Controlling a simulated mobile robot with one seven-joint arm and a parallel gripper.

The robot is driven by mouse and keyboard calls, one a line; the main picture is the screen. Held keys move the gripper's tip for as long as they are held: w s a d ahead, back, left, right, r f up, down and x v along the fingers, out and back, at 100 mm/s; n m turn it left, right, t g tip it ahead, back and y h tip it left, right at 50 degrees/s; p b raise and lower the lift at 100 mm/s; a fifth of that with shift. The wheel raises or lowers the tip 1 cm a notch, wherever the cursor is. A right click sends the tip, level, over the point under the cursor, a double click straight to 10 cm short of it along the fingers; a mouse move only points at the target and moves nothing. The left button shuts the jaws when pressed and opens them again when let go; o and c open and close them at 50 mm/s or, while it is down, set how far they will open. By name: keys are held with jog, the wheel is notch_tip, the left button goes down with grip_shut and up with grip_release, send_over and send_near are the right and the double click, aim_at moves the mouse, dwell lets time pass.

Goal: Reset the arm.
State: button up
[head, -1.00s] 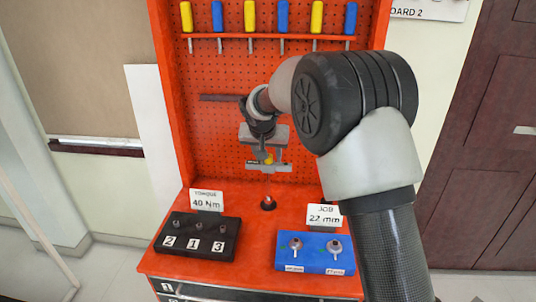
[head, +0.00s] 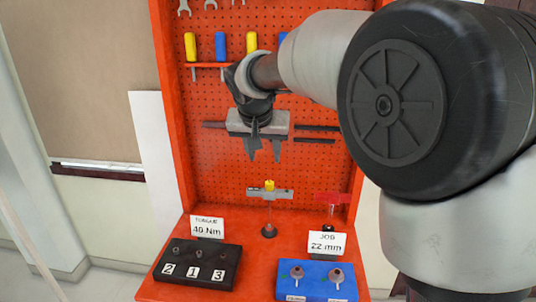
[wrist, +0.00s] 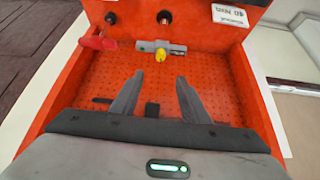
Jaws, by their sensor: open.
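My gripper (head: 264,152) hangs in front of the orange pegboard (head: 215,165), fingers pointing down, apart and empty. It also shows in the wrist view (wrist: 158,92) with a clear gap between its two fingers. Below it, a grey bar with a yellow knob (head: 269,187) stands on a thin post on the orange bench top, apart from the fingers. The same yellow-knobbed bar (wrist: 161,50) lies beyond the fingertips in the wrist view. My arm covers the right side of the head view.
A black block numbered 2, 1, 3 (head: 232,256) and a blue block with two sockets (head: 291,281) sit on the bench (head: 262,250). Signs read "40 Nm" (head: 207,228) and "22 mm" (head: 326,243). A red piece (head: 333,198) stands at right. Yellow- and blue-handled tools hang above.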

jog(key=s+d+r+p, duration=0.3)
jog(key=s+d+r, duration=0.2)
jog(key=s+d, duration=0.3)
jog(key=s+d+r+p, duration=0.4)
jog(key=s+d+r, duration=0.1)
jog(key=s+d, duration=0.35)
jog(key=s+d+f+p, duration=0.1)
jog(key=s+d, duration=0.1)
jog(key=s, duration=0.5)
jog(key=s+d+p, duration=0.2)
jog(key=s, duration=0.6)
jog(key=shift+s+f+n+g+p, duration=0.15)
jog(key=shift+f+n+g+p, duration=0.15)
jog(key=shift+f+n+g, duration=0.1)
